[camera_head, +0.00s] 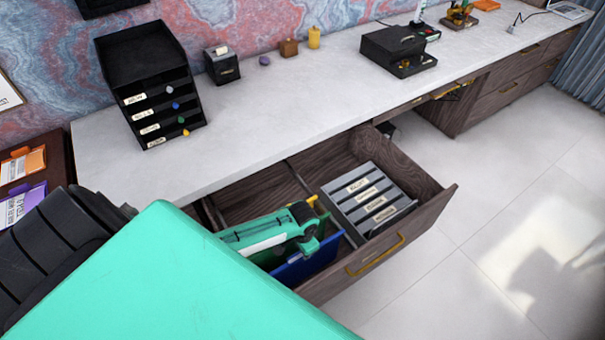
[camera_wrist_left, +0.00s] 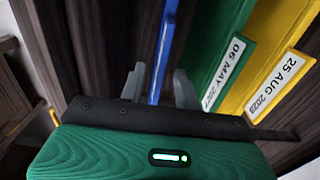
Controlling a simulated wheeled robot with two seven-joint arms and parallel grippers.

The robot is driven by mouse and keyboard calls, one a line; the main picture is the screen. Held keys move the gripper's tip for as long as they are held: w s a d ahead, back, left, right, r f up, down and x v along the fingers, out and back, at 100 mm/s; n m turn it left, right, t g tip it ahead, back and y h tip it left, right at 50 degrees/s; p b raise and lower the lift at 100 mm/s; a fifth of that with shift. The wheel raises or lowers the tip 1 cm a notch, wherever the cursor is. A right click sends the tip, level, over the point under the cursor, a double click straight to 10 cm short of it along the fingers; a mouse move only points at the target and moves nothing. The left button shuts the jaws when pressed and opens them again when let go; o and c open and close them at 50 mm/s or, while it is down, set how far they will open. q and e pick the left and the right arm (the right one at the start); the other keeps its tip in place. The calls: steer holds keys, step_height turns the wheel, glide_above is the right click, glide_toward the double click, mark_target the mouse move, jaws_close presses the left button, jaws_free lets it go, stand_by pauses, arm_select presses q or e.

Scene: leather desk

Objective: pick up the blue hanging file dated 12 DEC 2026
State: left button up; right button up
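The blue hanging file (camera_head: 308,264) hangs in the open drawer, partly covered by my left arm. In the left wrist view the blue file (camera_wrist_left: 163,48) shows as a thin edge-on strip; its date cannot be read. My left gripper (camera_wrist_left: 159,86) is open, one finger on each side of this strip, with visible gaps. A green file (camera_wrist_left: 216,50) labelled 06 MAY 2027 and a yellow file (camera_wrist_left: 281,55) that seems to read 25 AUG 2028 hang to its right. In the head view my left gripper (camera_head: 307,238) is low over the files, its fingertips hidden. My right gripper is not in view.
The wooden drawer (camera_head: 448,200) also holds a grey labelled organizer (camera_head: 372,200) right of the files. The pale desk top (camera_head: 290,115) is above, with a black letter tray (camera_head: 150,80) and a black box (camera_head: 398,50). The floor at the right is clear.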

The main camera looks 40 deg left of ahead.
arm_select(q)
steer(key=shift+f, duration=0.85)
jaws_close()
stand_by(0.8)
